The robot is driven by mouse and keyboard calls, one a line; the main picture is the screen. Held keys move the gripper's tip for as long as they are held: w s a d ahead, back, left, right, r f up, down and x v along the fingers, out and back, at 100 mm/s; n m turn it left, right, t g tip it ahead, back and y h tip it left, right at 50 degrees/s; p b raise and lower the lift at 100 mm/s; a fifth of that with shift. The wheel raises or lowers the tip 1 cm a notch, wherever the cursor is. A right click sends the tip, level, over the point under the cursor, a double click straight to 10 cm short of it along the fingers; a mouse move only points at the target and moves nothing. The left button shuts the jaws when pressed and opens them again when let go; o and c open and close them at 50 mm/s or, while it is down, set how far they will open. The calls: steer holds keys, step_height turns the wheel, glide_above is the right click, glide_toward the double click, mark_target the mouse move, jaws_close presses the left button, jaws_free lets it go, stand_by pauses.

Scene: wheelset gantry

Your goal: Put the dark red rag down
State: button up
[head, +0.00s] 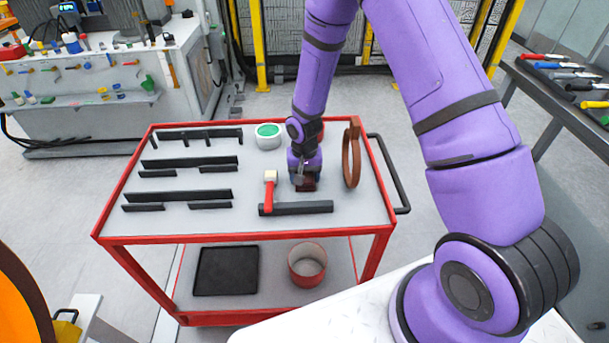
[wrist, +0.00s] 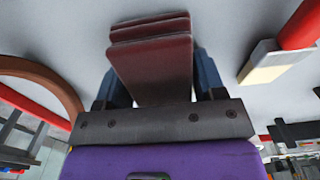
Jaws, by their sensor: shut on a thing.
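The dark red rag (wrist: 153,70) is a folded, layered piece between the two fingers of my gripper (wrist: 155,85) in the wrist view. The gripper is shut on it. In the head view my gripper (head: 305,178) points down over the grey top of the red cart (head: 240,238), right of the middle. The rag (head: 306,185) shows there as a small dark red patch at or just above the tray surface. I cannot tell whether it touches the surface.
A red-handled brush (head: 269,195) and a black rail (head: 310,208) lie close by. A brown ring (head: 351,158) stands to the right, a white cup with green contents (head: 268,135) behind. Black holders (head: 190,163) fill the left. The lower shelf holds a black tray (head: 226,271) and a red pot (head: 307,264).

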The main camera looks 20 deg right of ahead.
steer(key=shift+s+f, duration=0.1)
steer(key=shift+f, duration=0.1)
steer(key=shift+s+f, duration=0.2)
steer(key=shift+f, duration=0.1)
steer(key=o, duration=1)
steer(key=shift+o, duration=0.5)
steer(key=shift+w+r, duration=0.2)
steer(key=shift+r, duration=0.35)
steer(key=shift+o, duration=0.2)
step_height(320, 180, up, 13)
steer(key=shift+f, duration=0.2)
steer(key=s+d+r+n+t, duration=0.15)
steer(key=s+r, duration=0.35)
steer(key=r, duration=0.6)
steer(key=s+d+r+t, duration=0.1)
steer(key=s+d+r, duration=0.35)
steer(key=r, duration=0.75)
steer(key=s+r+n+t, duration=0.1)
steer(key=s+r, duration=0.3)
steer(key=s, duration=0.5)
steer(key=s+r+n+t, duration=0.1)
steer(key=s+r, duration=0.3)
steer(key=s, duration=0.6)
steer(key=shift+s+d+r+t, duration=0.25)
steer(key=shift+s+d+t, duration=0.1)
steer(key=shift+d, duration=0.1)
